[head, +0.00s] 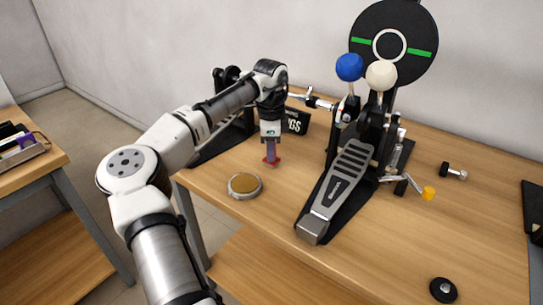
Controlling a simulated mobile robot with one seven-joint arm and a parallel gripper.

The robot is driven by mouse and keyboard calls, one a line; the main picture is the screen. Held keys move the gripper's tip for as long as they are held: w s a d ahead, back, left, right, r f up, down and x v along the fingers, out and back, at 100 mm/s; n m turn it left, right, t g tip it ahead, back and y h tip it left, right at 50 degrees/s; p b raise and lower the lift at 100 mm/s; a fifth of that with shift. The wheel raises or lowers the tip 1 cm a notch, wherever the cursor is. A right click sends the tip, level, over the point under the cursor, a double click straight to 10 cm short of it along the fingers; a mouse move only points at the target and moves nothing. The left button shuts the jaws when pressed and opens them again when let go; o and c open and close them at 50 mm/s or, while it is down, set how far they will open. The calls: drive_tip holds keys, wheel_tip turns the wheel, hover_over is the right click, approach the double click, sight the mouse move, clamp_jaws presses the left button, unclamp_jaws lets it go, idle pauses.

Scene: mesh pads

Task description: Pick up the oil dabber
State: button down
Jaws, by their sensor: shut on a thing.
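My gripper (271,141) points straight down over the left part of the wooden table. It is shut on a small, slim thing with a purple body and a red lower end, which I take to be the oil dabber (271,152). The dabber is upright between the fingers, and its upper part is hidden by them. Its red end is at or just above the table top; I cannot tell if it touches.
A round tin with a tan top (244,186) lies just left of and in front of the gripper. A bass drum pedal (340,185) stands to the right, with a black box (296,121) behind. The front right of the table (380,245) is mostly clear.

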wheel_tip(320, 180, up, 20)
drive_tip(key=shift+p, duration=0.45)
idle(2.6)
